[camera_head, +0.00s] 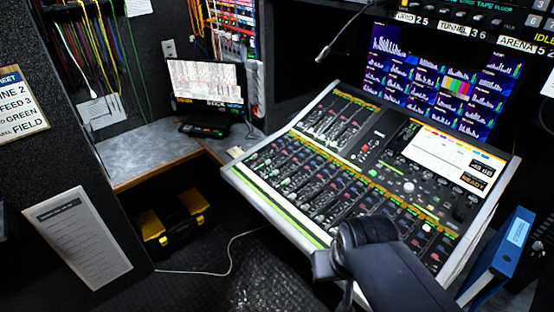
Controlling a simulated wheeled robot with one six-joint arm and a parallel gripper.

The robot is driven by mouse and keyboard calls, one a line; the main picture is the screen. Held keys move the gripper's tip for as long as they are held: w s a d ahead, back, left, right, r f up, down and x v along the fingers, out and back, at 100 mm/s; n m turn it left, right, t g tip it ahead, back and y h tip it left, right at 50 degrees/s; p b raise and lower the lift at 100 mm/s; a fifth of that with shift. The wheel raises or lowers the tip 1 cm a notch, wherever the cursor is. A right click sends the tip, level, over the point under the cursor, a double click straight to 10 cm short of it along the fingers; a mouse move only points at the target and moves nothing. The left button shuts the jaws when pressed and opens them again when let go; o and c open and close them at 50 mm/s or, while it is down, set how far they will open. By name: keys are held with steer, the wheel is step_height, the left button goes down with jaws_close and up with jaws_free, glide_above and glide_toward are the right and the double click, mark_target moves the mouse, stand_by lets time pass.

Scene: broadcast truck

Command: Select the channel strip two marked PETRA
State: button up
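The mixing console (232,172) stands at centre right, a tilted grey-framed desk with rows of channel strips (300,180), small knobs and coloured buttons. The strip labels are too small to read, so I cannot tell which strip is marked PETRA. My arm, dark and thick, reaches in from the bottom right. Its end, with my gripper (328,265), is over the console's front edge and hides part of the lower strips. I cannot make out the fingertips, whether they touch the console, or anything held.
A multi-picture screen (440,75) stands behind the console. A blue binder (512,243) is close on its right. At left are a corner desk (150,150) with a monitor (207,82), and a black-and-yellow case (172,226) below. A pale cable crosses the dark floor.

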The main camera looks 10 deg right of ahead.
steer(key=shift+c, duration=0.2)
jaws_close()
stand_by(1.4)
